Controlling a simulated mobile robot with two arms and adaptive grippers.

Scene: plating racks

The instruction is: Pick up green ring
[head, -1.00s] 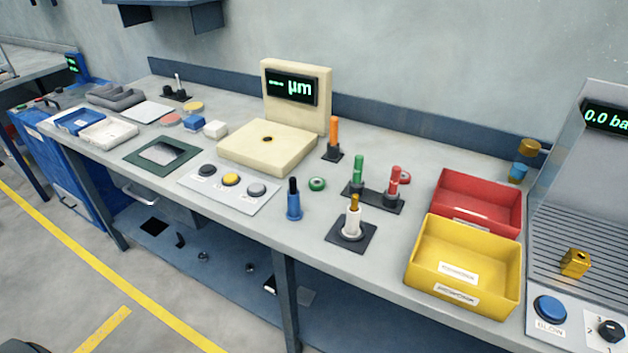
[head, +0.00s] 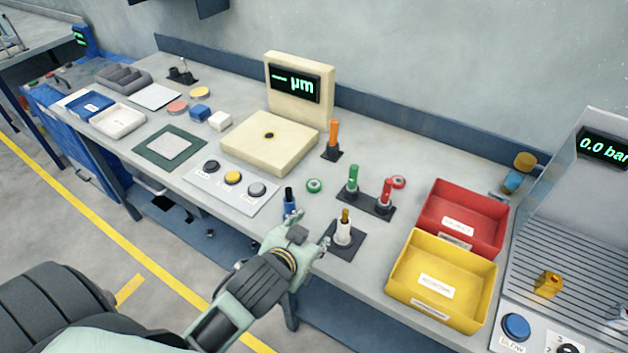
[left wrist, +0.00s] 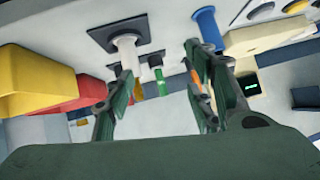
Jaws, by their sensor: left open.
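The green ring (head: 314,185), with a pale centre, lies flat on the bench between the grey button panel and the green-handled post (head: 353,177). My left gripper (head: 312,240) is open and empty over the bench's front edge, nearer than the ring, close to the blue post (head: 290,200) and the white post (head: 344,232). In the left wrist view, its spread fingers (left wrist: 160,75) show with the white post, green-handled post and blue post beyond. I cannot make out the ring there. My right gripper is not in view.
A red ring (head: 398,182) lies behind the red-handled post (head: 386,193). A yellow bin (head: 440,308) and a red bin (head: 468,238) stand to the right. A cream gauge (head: 262,150) stands behind left.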

